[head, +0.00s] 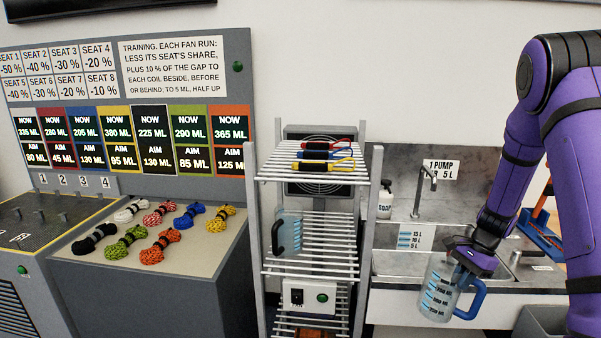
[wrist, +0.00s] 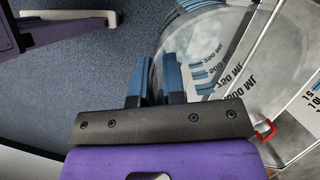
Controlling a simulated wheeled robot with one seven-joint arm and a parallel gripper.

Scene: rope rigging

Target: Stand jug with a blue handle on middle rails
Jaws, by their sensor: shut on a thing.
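The clear jug with a blue handle (head: 438,293) hangs from my gripper (head: 464,268) in front of the sink counter, at the right in the head view. It looks roughly upright, with blue volume marks on its side and its blue handle (head: 477,298) to the right. My gripper is shut on it near the top of the handle. In the wrist view, the jug (wrist: 215,60) lies beyond the fingers (wrist: 155,78); the exact contact is hard to make out. The middle rails (head: 325,268) of the rack hold another clear jug with a black handle (head: 287,232) at their left.
The rack's top rails (head: 268,176) carry several coloured-handled items (head: 322,160). A switch box (head: 309,296) sits below the middle rails. Rack posts (head: 365,240) stand at the sides. A tap (head: 425,185) and soap bottle (head: 385,200) are at the sink. The right part of the middle rails is bare.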

